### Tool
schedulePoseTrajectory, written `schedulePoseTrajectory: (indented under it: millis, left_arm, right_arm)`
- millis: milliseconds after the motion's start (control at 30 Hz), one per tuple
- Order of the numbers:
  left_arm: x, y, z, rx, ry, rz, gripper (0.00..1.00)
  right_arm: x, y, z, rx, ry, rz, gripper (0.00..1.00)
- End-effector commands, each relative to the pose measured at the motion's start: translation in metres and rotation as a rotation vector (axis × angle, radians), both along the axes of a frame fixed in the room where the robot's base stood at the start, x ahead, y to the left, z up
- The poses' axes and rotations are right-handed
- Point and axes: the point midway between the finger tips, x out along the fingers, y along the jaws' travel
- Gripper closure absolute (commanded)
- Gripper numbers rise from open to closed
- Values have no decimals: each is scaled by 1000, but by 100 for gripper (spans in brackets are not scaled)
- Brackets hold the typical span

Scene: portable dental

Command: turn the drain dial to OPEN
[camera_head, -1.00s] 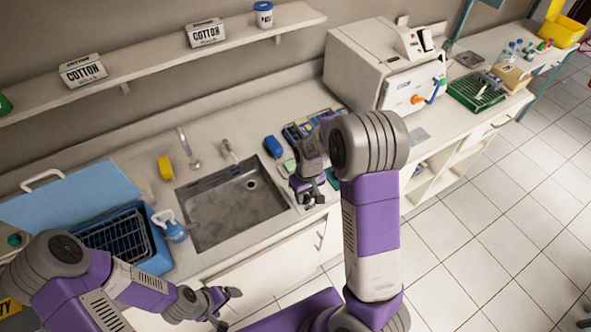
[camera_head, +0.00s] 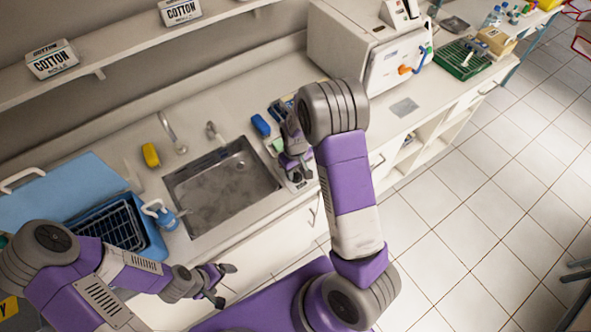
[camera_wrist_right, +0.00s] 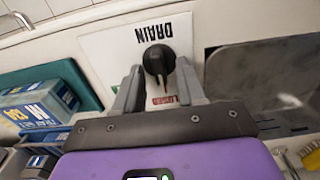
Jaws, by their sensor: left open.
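The drain dial (camera_wrist_right: 158,62) is a black knob on a white plate (camera_wrist_right: 108,44) marked DRAIN, which appears upside down in the right wrist view. The knob's narrow end points toward the red CLOSED label (camera_wrist_right: 163,100). My right gripper (camera_wrist_right: 160,75) is open, its fingers on either side of the knob near the plate; I cannot tell if they touch it. In the head view my right gripper (camera_head: 298,174) is low over the counter just right of the sink, and it hides the dial. My left gripper (camera_head: 218,283) is open and empty in front of the counter.
The metal sink (camera_head: 222,187) lies left of my right gripper.

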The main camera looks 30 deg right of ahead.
Motion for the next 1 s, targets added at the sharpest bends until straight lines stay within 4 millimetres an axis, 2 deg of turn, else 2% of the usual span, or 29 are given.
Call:
schedulePoseTrajectory:
  millis: [33, 267, 667, 1000]
  left_arm:
    - [0, 0, 0, 0, 0, 0, 12]
    - [0, 0, 0, 0, 0, 0, 12]
    - [0, 0, 1, 0, 0, 0, 12]
    - [0, 0, 4, 0, 0, 0, 12]
  right_arm:
    - [0, 0, 0, 0, 0, 0, 64]
    - [0, 0, 0, 0, 0, 0, 99]
    - [0, 0, 0, 0, 1, -32, 100]
    - [-1, -1, 0, 0, 3, -245, 100]
